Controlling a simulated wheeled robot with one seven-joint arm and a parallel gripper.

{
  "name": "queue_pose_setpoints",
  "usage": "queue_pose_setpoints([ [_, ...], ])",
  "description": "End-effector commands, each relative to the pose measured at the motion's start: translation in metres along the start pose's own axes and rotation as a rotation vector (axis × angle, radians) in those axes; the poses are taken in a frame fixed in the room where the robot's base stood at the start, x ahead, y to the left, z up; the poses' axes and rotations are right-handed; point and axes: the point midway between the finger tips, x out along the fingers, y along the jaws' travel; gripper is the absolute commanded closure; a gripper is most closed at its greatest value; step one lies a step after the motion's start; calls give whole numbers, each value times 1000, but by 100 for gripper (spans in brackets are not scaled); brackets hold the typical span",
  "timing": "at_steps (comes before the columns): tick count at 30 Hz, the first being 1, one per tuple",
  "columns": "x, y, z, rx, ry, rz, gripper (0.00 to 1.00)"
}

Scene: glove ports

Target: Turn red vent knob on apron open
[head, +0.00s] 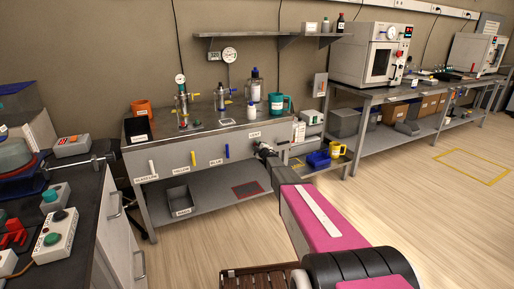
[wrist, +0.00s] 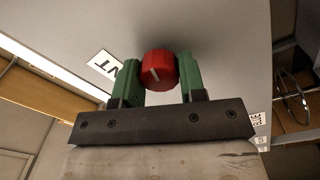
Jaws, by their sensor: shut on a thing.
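The red vent knob (wrist: 157,70) is on the grey apron panel (wrist: 205,25) in the wrist view. A white label (wrist: 104,67) ending in "NT" is beside the left finger. In the head view my gripper (head: 262,150) reaches the right end of the bench's front apron (head: 205,160), just below the "VENT" label (head: 254,134). The knob is hidden there by my gripper and arm.
The apron also has white, orange and blue handles (head: 227,152) to the left. A lower shelf (head: 215,195) holds a grey bin (head: 179,201). A cart (head: 318,168) with blue and yellow items stands close to the right of my gripper. The floor (head: 400,195) at right is clear.

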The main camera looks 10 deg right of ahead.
Motion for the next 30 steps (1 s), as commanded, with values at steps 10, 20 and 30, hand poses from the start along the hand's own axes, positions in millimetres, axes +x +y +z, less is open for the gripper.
queue_pose_setpoints([
  [10,-1,-1,0,-140,3,-2,86],
  [20,-1,-1,0,-166,4,-2,86],
  [30,-1,-1,0,-164,4,-2,37],
])
